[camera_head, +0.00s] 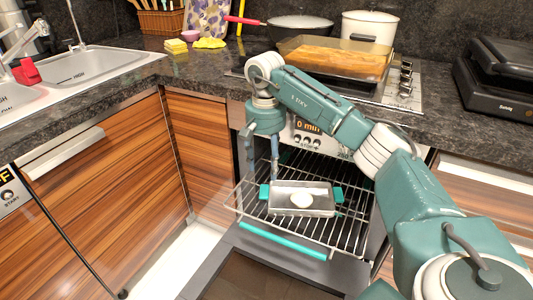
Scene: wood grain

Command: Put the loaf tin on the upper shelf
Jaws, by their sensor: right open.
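The loaf tin (302,205) is a grey metal tin with teal end handles and something pale inside. It sits level on a wire oven rack (252,212) that sticks out of the open oven. My right gripper (262,167) points down near the tin's left end, with its fingers apart and nothing between them. I cannot tell whether a finger touches the tin's left handle. My right arm crosses in front of the oven and hides part of its opening. I cannot tell which shelf level this rack is on. My left gripper is not in view.
The oven door (250,272) hangs open below the rack, which has a teal front bar. A glass dish (335,62) of baked food, a dark pan (300,22) and a white pot (369,27) stand above the oven. A black grill (500,85) sits right; wooden cabinets (110,185) stand left.

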